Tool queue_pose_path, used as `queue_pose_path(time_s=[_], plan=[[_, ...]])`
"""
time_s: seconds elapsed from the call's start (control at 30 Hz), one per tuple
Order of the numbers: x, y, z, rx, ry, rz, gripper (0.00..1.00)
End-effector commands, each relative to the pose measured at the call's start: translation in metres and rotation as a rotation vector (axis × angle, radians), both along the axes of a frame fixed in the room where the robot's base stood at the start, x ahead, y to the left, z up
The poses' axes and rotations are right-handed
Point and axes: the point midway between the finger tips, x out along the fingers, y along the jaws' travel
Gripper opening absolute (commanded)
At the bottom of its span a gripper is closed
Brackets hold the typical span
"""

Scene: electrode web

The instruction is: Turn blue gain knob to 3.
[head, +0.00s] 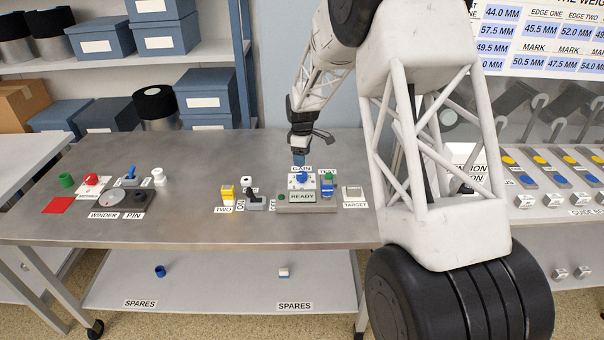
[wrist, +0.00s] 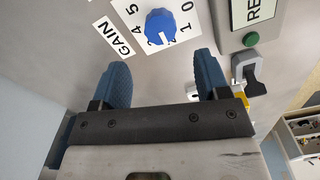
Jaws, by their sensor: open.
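The blue gain knob (wrist: 161,26) sits on a white dial plate in the wrist view, beside the GAIN label (wrist: 114,37). The numerals 0, 1, 4 and 5 show around it; the others are hidden or unclear. A small white mark shows on the knob's edge nearest my gripper, but I cannot tell its exact reading. In the head view the blue knob (head: 302,177) is small, just below my gripper (head: 299,161). My gripper (wrist: 161,78) is open, its two blue fingers apart and empty. The knob lies beyond the fingertips, not between them.
A READY panel (head: 302,196) with a green button (wrist: 250,39) adjoins the dial.

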Motion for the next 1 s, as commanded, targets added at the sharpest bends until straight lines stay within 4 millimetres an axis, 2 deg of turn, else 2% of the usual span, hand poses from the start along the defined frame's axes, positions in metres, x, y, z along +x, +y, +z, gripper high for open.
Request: queue_pose_path(time_s=[0.37,0.8,1.0], plan=[[0.000,0.000,-0.009,0.000,0.001,-0.001,0.69],[0.000,0.000,-0.059,0.000,0.001,-0.001,0.69],[0.000,0.000,-0.074,0.000,-0.002,-0.001,0.69]])
